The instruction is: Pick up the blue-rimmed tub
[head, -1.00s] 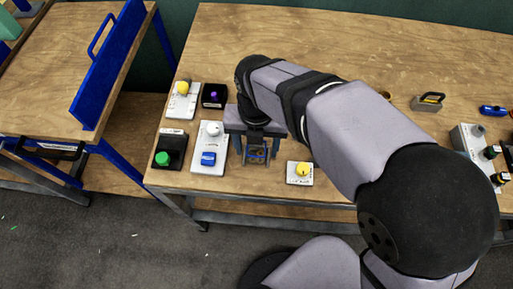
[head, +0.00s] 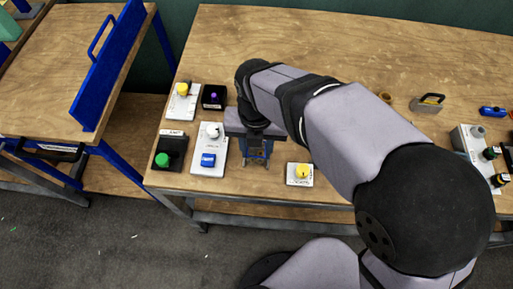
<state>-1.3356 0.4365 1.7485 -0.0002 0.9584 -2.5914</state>
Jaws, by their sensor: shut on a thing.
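My gripper (head: 257,158) points down over the front part of the wooden table, right of the white panel with the blue switch. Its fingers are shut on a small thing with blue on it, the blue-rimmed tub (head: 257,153). The gripper body and fingers hide most of the tub, so its full shape and any gap under it cannot be told.
Left of my gripper stand a white panel with a blue switch (head: 208,160), a green button box (head: 163,160) and a purple button box (head: 214,97). A yellow knob box (head: 300,174) sits close on the right. The table's back (head: 300,40) is clear.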

